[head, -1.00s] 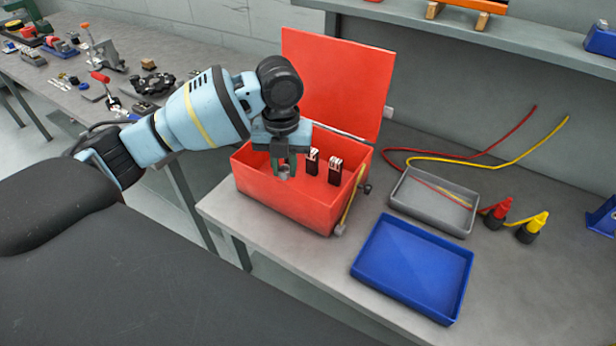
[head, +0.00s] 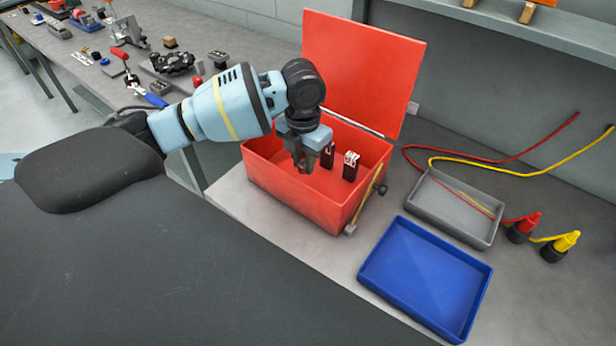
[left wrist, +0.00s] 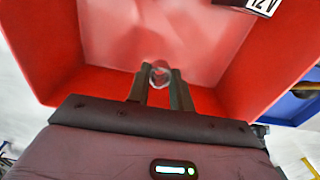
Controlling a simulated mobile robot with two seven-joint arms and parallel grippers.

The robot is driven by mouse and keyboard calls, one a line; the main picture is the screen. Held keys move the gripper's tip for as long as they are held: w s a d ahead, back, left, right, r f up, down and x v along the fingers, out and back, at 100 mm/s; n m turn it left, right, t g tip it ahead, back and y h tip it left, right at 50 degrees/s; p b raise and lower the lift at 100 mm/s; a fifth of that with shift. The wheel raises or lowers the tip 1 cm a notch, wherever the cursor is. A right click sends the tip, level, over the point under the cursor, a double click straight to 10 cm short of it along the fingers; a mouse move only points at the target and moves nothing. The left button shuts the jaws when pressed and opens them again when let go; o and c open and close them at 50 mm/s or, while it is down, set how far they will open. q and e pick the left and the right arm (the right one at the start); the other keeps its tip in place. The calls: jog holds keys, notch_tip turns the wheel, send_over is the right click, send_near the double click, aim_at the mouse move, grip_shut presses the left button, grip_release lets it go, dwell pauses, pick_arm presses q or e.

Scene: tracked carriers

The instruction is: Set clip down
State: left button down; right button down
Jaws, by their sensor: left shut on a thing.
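My left gripper (head: 304,166) is inside the open red box (head: 290,196), over its left part. It points down and is shut on a small grey ring-shaped clip. The clip (left wrist: 160,75) shows between the two fingertips in the left wrist view, against the red box floor. In the head view the clip is too small and covered to make out clearly. I cannot tell whether it touches the box floor. My right gripper is not in view.
A blue tray (head: 425,278), a grey tray (head: 450,208), and red (head: 523,228) and yellow-capped (head: 560,247) pieces with cables lie to the right. Bare bench shows in front of the box.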

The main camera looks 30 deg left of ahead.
pick_arm(q)
jog(key=shift+f, duration=3.2)
jog(key=shift+f, duration=0.1)
jog(key=c, duration=1.2)
grip_release()
jog(key=shift+c, duration=0.2)
notch_tip(320, 180, up, 12)
